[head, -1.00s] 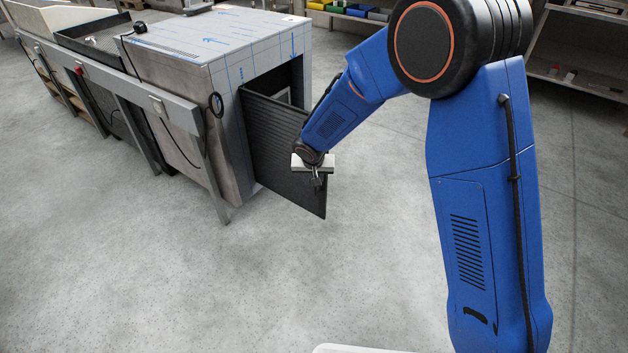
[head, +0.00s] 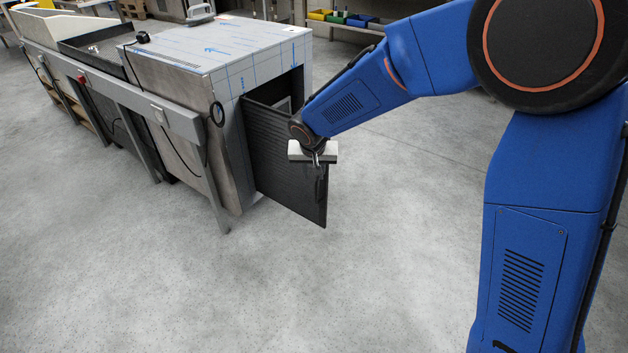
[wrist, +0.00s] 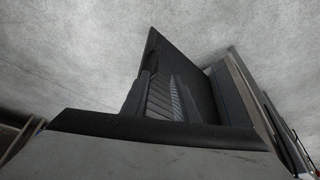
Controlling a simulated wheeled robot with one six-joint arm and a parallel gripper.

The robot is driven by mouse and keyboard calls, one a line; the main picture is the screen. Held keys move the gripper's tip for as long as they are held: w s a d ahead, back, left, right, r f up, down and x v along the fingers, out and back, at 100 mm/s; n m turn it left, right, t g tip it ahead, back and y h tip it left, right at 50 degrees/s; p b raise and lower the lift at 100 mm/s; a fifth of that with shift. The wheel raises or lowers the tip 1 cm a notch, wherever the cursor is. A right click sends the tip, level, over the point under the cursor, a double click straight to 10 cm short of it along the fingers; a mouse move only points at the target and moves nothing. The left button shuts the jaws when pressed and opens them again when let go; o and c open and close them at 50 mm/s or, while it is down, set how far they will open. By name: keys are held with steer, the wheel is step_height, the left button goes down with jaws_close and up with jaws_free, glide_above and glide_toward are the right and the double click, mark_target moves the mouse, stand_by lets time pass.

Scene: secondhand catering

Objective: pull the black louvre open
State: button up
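The black louvre (head: 275,150) is a ribbed dark panel, standing swung out from the end of the steel cabinet (head: 185,75). An opening shows behind it. A dark upright bar, like a handle (head: 320,186), is near its outer edge. My gripper (head: 318,160) is at that outer edge, its pale body in front of the panel and just above the bar. Contact between them cannot be made out. In the wrist view the louvre (wrist: 190,65) rises beyond the gripper's dark front edge, and dark ribbed shapes stand against it. Whether the fingers are closed on anything is unclear.
The cabinet is part of a row of steel counters running to the back left, with a rail and legs in front. The grey floor (head: 400,220) is clear around the louvre's outer edge. Coloured bins (head: 338,18) sit on a shelf at the back.

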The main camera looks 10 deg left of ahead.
steer(key=v, duration=0.4)
steer(key=shift+r, duration=0.25)
steer(key=s+d+r, duration=0.4)
steer(key=d, duration=0.5)
steer(key=s+d+r+m, duration=0.1)
steer(key=s+d+r, duration=0.25)
steer(key=d, duration=0.55)
steer(key=s+d+r, duration=0.3)
steer(key=d+r, duration=0.1)
steer(key=d, duration=0.4)
steer(key=s+d, duration=0.6)
steer(key=s, duration=0.4)
steer(key=s+d, duration=0.7)
steer(key=s, duration=0.3)
steer(key=shift+s+f, duration=0.3)
steer(key=shift+s, duration=0.1)
